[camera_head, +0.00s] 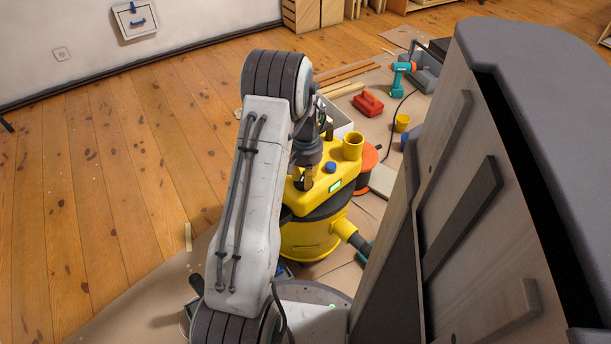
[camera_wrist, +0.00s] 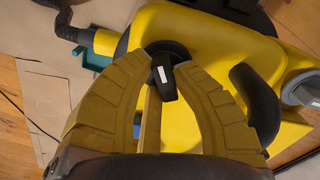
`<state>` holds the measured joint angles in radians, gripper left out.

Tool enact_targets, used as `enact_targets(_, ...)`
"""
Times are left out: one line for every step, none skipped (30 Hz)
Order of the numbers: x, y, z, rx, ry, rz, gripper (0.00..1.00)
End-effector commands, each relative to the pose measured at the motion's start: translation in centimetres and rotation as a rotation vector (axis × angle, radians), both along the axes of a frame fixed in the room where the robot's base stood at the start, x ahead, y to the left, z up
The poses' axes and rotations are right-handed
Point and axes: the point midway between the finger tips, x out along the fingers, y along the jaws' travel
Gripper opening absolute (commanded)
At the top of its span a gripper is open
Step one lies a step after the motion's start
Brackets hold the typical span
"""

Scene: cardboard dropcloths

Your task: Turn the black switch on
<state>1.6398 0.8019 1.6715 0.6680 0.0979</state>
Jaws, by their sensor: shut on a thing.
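The black switch (camera_wrist: 163,84) is a dark knob with a white mark, on top of a yellow vacuum cleaner (camera_wrist: 215,60). In the wrist view my gripper (camera_wrist: 166,66) has its two tan fingers closed around the knob, one on each side. In the head view the vacuum (camera_head: 310,238) stands beyond my arm, and my gripper (camera_head: 303,184) points down onto its top. The switch itself cannot be made out there, behind the fingers.
A large grey-topped wooden cabinet (camera_head: 500,170) fills the right. Open wooden floor (camera_head: 110,180) lies left.

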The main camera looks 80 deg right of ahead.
Motion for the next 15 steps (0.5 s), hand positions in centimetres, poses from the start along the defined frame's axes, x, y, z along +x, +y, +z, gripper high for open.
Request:
enact_targets(-0.01,0.03,-0.05,0.001,0.0,-0.016,0.0)
enact_targets(-0.01,0.04,-0.06,0.001,0.0,-0.024,0.0)
enact_targets(-0.01,0.04,-0.07,0.001,0.0,-0.035,0.0)
enact_targets(-0.01,0.05,-0.08,0.001,0.0,-0.042,0.0)
enact_targets(-0.01,0.05,-0.08,0.001,0.0,-0.048,0.0)
enact_targets(-0.01,0.05,-0.09,0.001,0.0,-0.054,0.0)
enact_targets(-0.01,0.05,-0.1,0.001,0.0,-0.058,0.0)
enact_targets(-0.01,0.06,-0.11,0.001,0.0,-0.061,0.0)
enact_targets(-0.02,0.06,-0.11,0.001,0.0,-0.065,0.0)
enact_targets(-0.02,0.07,-0.12,0.001,0.0,-0.067,0.0)
enact_targets(-0.02,0.07,-0.12,0.001,0.0,-0.068,0.0)
enact_targets(-0.03,0.09,-0.13,0.001,0.0,-0.069,0.0)
enact_targets(-0.02,0.1,-0.13,0.002,0.0,-0.07,0.0)
enact_targets(-0.02,0.1,-0.14,0.002,0.0,-0.07,0.0)
enact_targets(-0.03,0.11,-0.14,0.002,0.0,-0.07,0.0)
